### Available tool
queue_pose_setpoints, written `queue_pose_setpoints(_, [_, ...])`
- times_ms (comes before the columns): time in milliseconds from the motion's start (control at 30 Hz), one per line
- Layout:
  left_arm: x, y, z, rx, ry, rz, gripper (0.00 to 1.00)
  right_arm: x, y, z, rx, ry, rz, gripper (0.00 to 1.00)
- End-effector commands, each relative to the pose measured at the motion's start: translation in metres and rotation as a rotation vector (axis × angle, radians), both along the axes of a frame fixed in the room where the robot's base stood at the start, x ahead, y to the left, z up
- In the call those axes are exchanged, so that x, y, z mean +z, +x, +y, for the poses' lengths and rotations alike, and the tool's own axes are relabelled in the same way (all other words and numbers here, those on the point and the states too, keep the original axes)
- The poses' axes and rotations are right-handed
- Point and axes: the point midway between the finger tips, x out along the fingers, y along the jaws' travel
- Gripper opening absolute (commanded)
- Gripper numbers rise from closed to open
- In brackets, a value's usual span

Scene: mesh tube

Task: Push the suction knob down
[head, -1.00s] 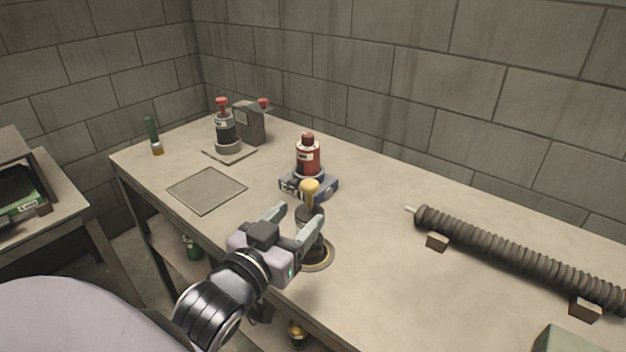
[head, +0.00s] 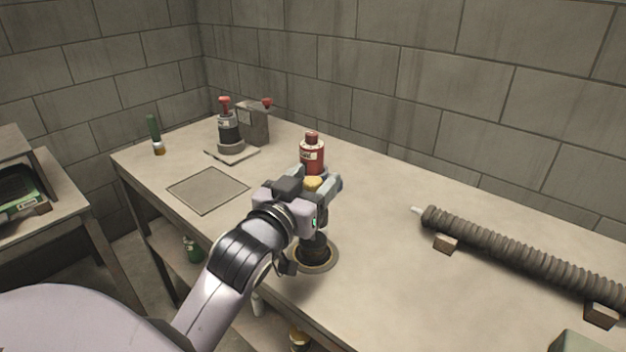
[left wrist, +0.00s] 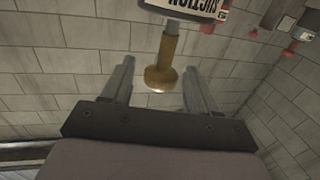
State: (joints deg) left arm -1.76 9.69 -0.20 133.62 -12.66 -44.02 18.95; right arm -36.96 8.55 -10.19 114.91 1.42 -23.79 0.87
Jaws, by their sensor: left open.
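The suction knob (head: 313,183) is a yellow, brass-like cap on a stem above a dark cylinder (head: 315,247), which stands upright on a round base near the bench's front edge. In the left wrist view the knob (left wrist: 160,78) and its stem show between my fingers, with a white label reading "SUCTION" upside down above. My left gripper (head: 318,181) is open, with its fingers on either side of the knob at about its height. I cannot tell whether a finger touches it. My right gripper is not in view.
A red bottle (head: 312,155) stands just behind the knob. A dark cylinder with a red top (head: 228,130) and a grey block (head: 253,124) stand at the back left. A ribbed tube (head: 515,255) rests on blocks at the right. The bench between is clear.

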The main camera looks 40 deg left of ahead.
Motion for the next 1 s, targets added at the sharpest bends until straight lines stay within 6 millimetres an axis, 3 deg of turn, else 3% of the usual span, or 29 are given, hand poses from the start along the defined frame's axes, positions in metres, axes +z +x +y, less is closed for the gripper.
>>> queue_pose_setpoints(333, [0.000, 0.003, 0.000, -0.001, 0.000, -0.001, 0.56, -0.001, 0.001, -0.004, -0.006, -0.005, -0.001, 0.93])
queue_pose_setpoints(500, [0.000, 0.003, 0.000, -0.001, 0.000, 0.000, 0.01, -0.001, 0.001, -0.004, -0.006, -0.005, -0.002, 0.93])
queue_pose_setpoints(1000, [-0.019, 0.003, 0.000, -0.001, -0.001, 0.007, 0.00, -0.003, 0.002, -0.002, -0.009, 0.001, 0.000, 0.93])
